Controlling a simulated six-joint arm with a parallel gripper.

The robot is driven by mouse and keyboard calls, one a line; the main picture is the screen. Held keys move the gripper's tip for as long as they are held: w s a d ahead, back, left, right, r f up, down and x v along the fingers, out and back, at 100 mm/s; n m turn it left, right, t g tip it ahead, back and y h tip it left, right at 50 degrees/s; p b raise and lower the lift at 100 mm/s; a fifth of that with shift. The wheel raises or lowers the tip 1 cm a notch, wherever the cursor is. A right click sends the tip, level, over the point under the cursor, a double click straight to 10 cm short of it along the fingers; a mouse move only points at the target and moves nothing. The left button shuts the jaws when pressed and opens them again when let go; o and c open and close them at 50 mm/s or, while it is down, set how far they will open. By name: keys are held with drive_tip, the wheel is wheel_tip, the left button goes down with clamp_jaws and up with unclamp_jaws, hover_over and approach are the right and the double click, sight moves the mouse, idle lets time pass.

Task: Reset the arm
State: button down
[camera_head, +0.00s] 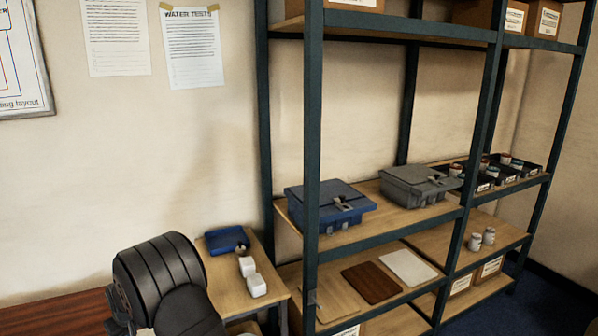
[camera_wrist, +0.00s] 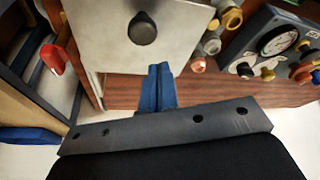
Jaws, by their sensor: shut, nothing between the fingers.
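My gripper (camera_wrist: 160,70) shows in the wrist view as two blue fingers pressed together, shut and empty. They point at a pale grey panel (camera_wrist: 110,50) with a round black knob (camera_wrist: 142,28). I cannot tell whether the fingertips touch the panel. In the head view only a dark, ribbed part of my arm (camera_head: 160,275) shows at the lower left. The gripper itself is not seen there.
In the wrist view, a gauge panel (camera_wrist: 255,30) and brass fittings (camera_wrist: 212,40) stand right, a red handle (camera_wrist: 52,58) left. In the head view, a metal shelf (camera_head: 312,130) holds a blue case (camera_head: 325,207) and grey case (camera_head: 415,187); a small table (camera_head: 262,300) stands beside my arm.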

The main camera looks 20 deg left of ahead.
drive_tip(key=shift+s+d+f, duration=0.15)
drive_tip(key=shift+s+d, duration=0.05)
drive_tip(key=shift+d, duration=0.45)
drive_tip(key=shift+s+d+f, duration=0.1)
drive_tip(key=shift+s+d, duration=0.05)
drive_tip(key=shift+d, duration=0.45)
drive_tip(key=shift+w+a, duration=0.1)
drive_tip(key=shift+a, duration=0.1)
